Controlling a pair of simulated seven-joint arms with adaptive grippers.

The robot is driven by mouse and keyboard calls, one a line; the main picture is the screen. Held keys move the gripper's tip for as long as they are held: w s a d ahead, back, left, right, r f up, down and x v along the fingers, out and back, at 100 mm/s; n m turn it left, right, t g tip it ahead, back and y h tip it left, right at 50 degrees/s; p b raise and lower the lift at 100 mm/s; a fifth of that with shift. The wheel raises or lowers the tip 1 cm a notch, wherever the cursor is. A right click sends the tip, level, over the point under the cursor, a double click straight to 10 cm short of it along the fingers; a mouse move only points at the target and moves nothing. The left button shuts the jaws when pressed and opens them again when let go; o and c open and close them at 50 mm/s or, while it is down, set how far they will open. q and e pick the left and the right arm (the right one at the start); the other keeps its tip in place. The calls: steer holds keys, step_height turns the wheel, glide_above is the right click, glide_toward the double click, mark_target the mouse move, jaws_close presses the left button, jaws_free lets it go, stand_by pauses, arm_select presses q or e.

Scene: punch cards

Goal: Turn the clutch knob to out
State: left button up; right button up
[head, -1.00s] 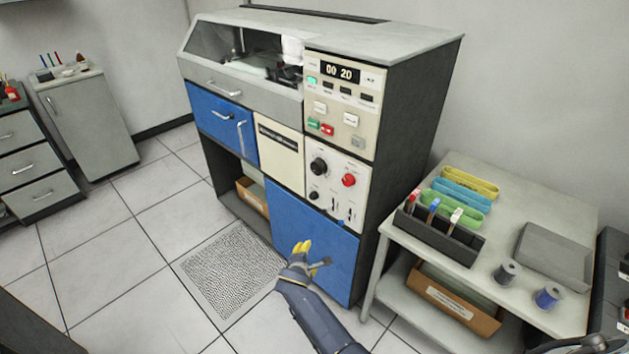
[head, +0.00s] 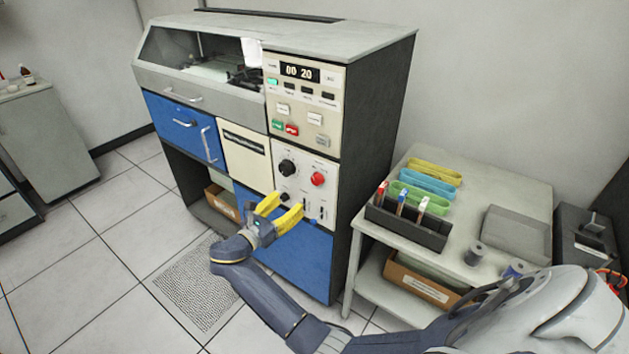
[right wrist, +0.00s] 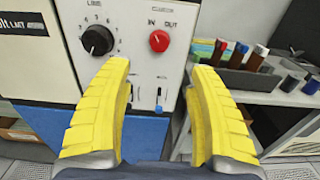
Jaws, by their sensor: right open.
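The clutch knob (head: 317,179) is a round red knob on the white lower control panel of the blue and grey machine. In the right wrist view the red knob (right wrist: 159,41) sits below the labels IN and OUT. Its pointer is too small to read, so I cannot tell which way it is set. My right gripper (head: 289,202) is open and empty, with its yellow fingers in front of the panel, below and left of the knob. In the right wrist view the fingers (right wrist: 159,66) stand either side of the knob's line, apart from it. My left gripper is out of view.
A black dial (head: 287,168) is left of the red knob, with small sliders (right wrist: 158,98) below. The upper panel (head: 305,105) has a display reading 00 20 and several buttons. Right of the machine, a table (head: 440,245) holds a black rack (head: 408,227), coloured trays and spools.

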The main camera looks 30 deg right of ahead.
mark_target(315, 180)
steer(key=x, duration=1.4)
steer(key=shift+w+d, duration=0.1)
steer(key=shift+d, duration=0.15)
jaws_close()
